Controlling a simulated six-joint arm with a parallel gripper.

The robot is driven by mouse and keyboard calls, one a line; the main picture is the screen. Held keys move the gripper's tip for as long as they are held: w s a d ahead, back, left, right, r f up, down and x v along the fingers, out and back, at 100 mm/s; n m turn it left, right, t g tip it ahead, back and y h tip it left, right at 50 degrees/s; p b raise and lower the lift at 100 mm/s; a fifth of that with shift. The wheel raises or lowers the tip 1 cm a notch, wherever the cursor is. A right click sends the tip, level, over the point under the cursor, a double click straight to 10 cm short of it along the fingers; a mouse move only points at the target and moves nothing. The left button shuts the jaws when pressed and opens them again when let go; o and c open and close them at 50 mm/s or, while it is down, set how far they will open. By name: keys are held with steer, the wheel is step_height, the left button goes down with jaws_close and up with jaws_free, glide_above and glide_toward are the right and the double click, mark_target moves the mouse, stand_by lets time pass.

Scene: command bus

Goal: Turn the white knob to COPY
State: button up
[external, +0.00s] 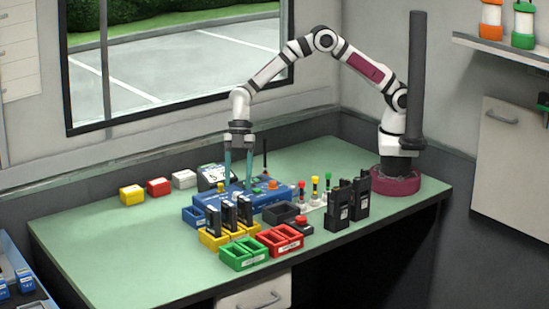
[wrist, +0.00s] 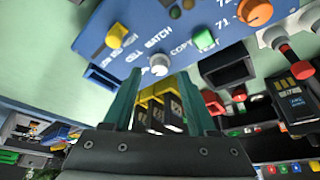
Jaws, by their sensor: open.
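The white knob (wrist: 158,64) is on the sloping face of a blue panel (wrist: 120,15), close to the printed words WATCH and COPY. Its pointer is too small to read. My gripper (wrist: 161,76) has two teal fingers, open, one on each side of the knob's line in the wrist view. I cannot tell whether they touch the knob. In the external view my gripper (external: 238,183) points straight down over the blue panel (external: 265,204), and the white knob is hard to make out there.
On the panel, a yellow knob (wrist: 116,35), a green button (wrist: 204,39) and an orange knob (wrist: 254,12) sit near the white one. Yellow bins (external: 213,241), green bins (external: 237,256) and black radios (external: 338,210) stand in front and to the right.

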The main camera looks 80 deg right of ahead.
steer(key=shift+x, duration=1.15)
jaws_close()
